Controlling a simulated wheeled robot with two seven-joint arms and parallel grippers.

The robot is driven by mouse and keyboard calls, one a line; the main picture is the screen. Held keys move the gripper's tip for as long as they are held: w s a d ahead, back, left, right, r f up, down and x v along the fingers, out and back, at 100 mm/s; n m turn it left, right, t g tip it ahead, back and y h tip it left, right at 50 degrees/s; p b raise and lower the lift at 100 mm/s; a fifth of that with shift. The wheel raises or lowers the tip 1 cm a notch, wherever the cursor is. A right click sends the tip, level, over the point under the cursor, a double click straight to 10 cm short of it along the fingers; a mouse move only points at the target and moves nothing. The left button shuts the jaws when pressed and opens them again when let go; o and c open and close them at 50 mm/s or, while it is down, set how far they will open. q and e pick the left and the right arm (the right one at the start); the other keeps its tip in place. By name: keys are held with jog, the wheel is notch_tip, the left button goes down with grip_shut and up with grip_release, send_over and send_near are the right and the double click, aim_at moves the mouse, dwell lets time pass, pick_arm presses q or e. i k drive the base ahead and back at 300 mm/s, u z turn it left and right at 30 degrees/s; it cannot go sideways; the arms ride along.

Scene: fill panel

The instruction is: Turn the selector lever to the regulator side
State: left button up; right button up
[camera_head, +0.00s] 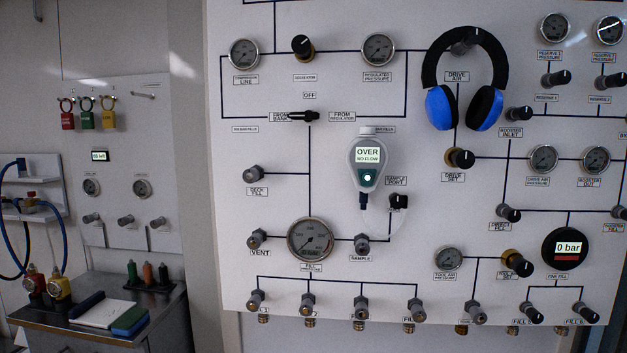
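The black selector lever (302,116) is on the fill panel (300,200), left of centre and below the OFF label (309,95). It lies about level, and its handle seems to point left, overlapping the end of the FROM BANK label (280,117). The FROM REGULATOR label (342,116) is to its right. The lever is small in this view, so its exact angle is hard to tell. Neither of my grippers shows in the head view.
The regulator knob (303,45) is above the lever. A handheld analyser reading OVER, NO FLOW (367,160) hangs lower right of it. Blue and black ear defenders (438,107) hang further right. A side bench (90,325) stands at left. The space before the lever looks clear.

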aim_at(308, 116)
jog(key=k, duration=0.6)
jog(key=z, duration=0.55)
jog(key=i, duration=1.15)
jog(key=u, duration=0.45)
